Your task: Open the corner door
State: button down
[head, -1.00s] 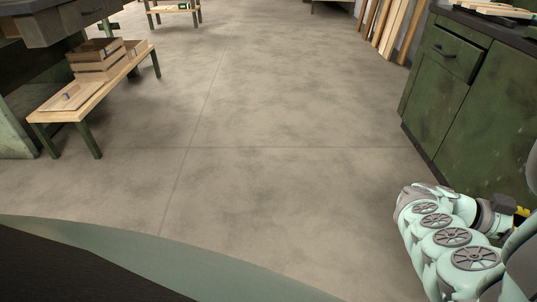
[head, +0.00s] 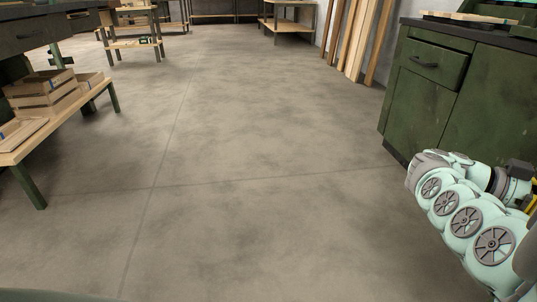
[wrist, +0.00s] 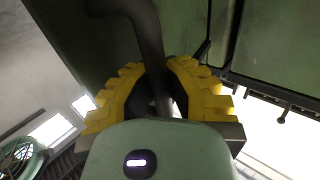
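The green cabinet (head: 425,100) with a dark worktop stands at the right in the head view. A drawer with a dark handle is at its upper left, with green panels below and to the right. I cannot tell which panel is the corner door. In the wrist view a dark curved handle (wrist: 147,30) crosses a green panel (wrist: 75,35). My gripper (wrist: 161,72) has its yellow fingers on both sides of this handle, tips close against it. In the head view only a sliver of yellow shows at the right edge, beside my arm.
A low wooden bench (head: 62,108) with wooden crates (head: 42,95) stands at the left. Wooden planks (head: 358,40) lean against the back wall left of the cabinet. More benches stand at the back. The concrete floor (head: 240,130) between is clear.

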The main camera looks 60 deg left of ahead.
jog(key=shift+w+a, duration=0.1)
jog(key=shift+a, duration=0.3)
jog(key=c, duration=1.6)
grip_release()
jog(key=o, duration=0.5)
jog(key=shift+s+a+f, duration=0.15)
jog(key=shift+s+a, duration=0.2)
jog(key=shift+c, duration=0.2)
jog(key=shift+o, duration=0.7)
jog(key=shift+d, duration=0.1)
jog(key=shift+o, duration=0.3)
jog(key=shift+w+d, duration=0.2)
jog(key=shift+d, duration=0.05)
jog(key=v, duration=1.2)
